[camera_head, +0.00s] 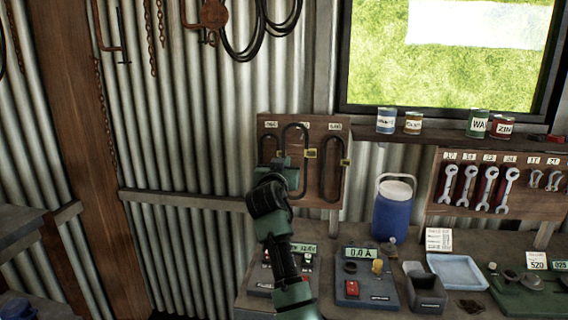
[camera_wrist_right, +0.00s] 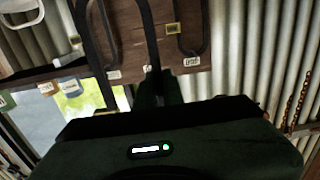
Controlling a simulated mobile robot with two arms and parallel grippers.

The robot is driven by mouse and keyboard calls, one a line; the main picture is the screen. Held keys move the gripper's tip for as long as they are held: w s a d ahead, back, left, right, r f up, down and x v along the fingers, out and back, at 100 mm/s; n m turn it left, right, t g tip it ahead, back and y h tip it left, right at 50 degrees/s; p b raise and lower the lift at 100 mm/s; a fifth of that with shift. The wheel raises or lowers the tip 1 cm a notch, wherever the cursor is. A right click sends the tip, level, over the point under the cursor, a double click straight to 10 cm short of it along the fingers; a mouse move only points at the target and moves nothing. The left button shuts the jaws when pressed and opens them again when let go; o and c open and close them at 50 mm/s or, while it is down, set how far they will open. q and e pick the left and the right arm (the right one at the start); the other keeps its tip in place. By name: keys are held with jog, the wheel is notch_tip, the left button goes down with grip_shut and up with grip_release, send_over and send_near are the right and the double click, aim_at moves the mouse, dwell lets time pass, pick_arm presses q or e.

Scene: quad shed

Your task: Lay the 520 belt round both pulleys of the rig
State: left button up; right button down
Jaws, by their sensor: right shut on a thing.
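My right gripper (camera_head: 288,168) is at the wooden belt board (camera_head: 266,134) on the corrugated wall, shut on the middle black belt (camera_head: 296,124). In the right wrist view a strand of this belt (camera_wrist_right: 149,35) runs down into the gripper (camera_wrist_right: 155,88). The belt is an upright loop in front of the board; I cannot tell whether it is clear of its peg. Another belt (camera_head: 347,178) hangs to its right, and one to its left is mostly hidden. The board's labels are too small to read. The rig (camera_head: 527,295), with a green base and round pulleys, stands at the bench's right beside a "520" card (camera_head: 537,263). My left gripper is out of view.
A blue jug (camera_head: 392,212), a meter box (camera_head: 366,290), a grey bin (camera_head: 427,293) and a pale blue tray (camera_head: 459,270) stand on the bench between board and rig. Wrenches hang on a rack (camera_head: 498,168) to the right. Cans line the windowsill.

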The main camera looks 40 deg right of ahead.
jog(key=v, duration=0.8)
dwell(0.7)
jog(key=shift+s, duration=0.15)
